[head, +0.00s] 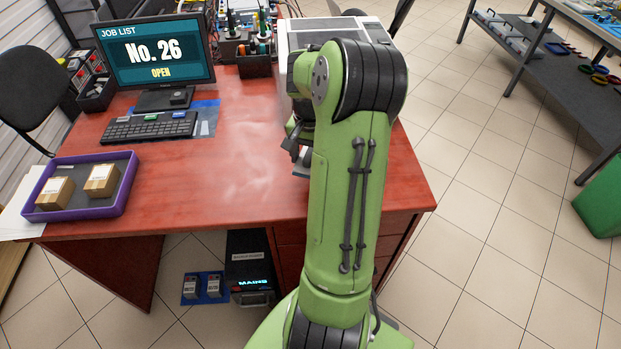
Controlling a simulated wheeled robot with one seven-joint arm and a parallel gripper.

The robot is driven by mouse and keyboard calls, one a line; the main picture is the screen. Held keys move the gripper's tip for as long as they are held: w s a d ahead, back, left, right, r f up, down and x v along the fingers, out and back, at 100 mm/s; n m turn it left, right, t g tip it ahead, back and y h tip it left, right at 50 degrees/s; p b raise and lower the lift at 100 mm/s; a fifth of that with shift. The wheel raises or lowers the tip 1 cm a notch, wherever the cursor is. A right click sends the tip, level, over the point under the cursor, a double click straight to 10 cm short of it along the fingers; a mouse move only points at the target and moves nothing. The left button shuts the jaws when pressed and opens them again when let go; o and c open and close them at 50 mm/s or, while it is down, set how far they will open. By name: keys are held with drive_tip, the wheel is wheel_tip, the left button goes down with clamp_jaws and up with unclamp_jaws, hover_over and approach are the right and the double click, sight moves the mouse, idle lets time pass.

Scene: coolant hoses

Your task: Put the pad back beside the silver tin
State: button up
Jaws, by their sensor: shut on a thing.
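My gripper (293,147) shows only in part, as dark pieces at the left side of my green arm, over the right part of the red desk. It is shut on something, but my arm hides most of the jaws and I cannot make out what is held. A small grey patch shows just below the gripper, too little to name. I cannot pick out the pad or the silver tin with certainty.
A purple tray (128,199) with two small boxes is on the desk's (215,190) left. A keyboard (150,127) and a monitor (155,52) stand behind it. A white-grey machine (300,28) is behind my arm. The desk's middle is clear.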

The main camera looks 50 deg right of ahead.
wheel_tip(320, 180, down, 6)
drive_tip(key=shift+d+f+b, duration=0.15)
drive_tip(key=shift+f+b, duration=0.05)
drive_tip(key=shift+b, duration=0.75)
drive_tip(key=shift+f, duration=0.15)
drive_tip(key=o, duration=1)
